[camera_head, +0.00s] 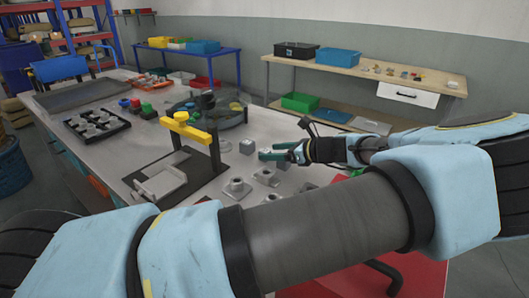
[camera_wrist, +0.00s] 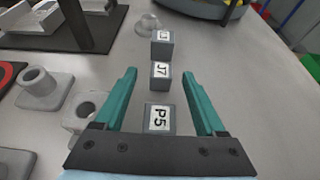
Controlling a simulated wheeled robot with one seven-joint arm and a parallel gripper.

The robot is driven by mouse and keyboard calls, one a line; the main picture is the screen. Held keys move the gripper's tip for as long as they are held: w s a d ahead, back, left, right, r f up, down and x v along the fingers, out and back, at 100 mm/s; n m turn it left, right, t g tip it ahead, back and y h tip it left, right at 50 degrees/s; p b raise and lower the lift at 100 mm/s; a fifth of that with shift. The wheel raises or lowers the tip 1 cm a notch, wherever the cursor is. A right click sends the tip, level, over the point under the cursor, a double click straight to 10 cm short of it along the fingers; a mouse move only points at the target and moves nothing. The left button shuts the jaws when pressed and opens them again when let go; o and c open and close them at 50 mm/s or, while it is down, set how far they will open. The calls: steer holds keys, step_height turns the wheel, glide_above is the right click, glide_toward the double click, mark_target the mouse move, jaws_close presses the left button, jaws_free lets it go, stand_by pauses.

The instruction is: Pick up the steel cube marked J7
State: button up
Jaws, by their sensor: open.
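The steel cube marked J7 (camera_wrist: 160,78) stands in the middle of a row of three grey cubes in the wrist view, its label facing me. The cube marked P5 (camera_wrist: 160,119) is nearer, between my fingers close to the palm. A third cube (camera_wrist: 162,44) is farther off, its label hard to read. My gripper (camera_wrist: 159,72) is open, with its green fingertips left and right of J7 in the picture and clear gaps on both sides. I cannot tell its height above the cubes. In the head view my gripper (camera_head: 268,153) partly hides the cubes.
Grey flanged parts (camera_wrist: 45,88) lie left of the cubes. A yellow-topped press (camera_head: 190,130) stands on a dark plate. A round tank (camera_head: 215,110) and a dark rack (camera_head: 97,124) are farther back. The table right of the cubes is clear in the wrist view.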

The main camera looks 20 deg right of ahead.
steer(key=shift+p+x, duration=0.4)
steer(key=shift+x, duration=1.1)
steer(key=shift+d, duration=0.1)
jaws_close()
